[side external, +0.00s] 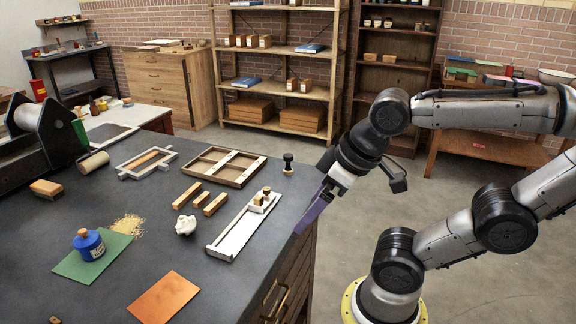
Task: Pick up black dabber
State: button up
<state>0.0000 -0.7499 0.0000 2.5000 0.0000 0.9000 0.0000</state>
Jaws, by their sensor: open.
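The black dabber (288,161) stands upright near the right edge of the dark table (130,290), to the right of the wooden divided frame. It has a dark knob-like top and a lighter base. My gripper (305,222) hangs at the table's right edge, with purple fingers pointing down and to the left. It is apart from the dabber, lower and to the right of it in the picture, and holds nothing I can see. The fingers overlap in this view, so the gap between them is hidden.
A white composing tray (232,236) with small pieces at its far end lies left of my gripper. Wooden blocks (202,198), a crumpled white lump (186,225), a wooden divided frame (223,149), and a blue bottle (88,244) on a green sheet stand farther left. An orange sheet (164,297) lies in front.

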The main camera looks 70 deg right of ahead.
jog(key=c, duration=0.3)
dwell(0.5)
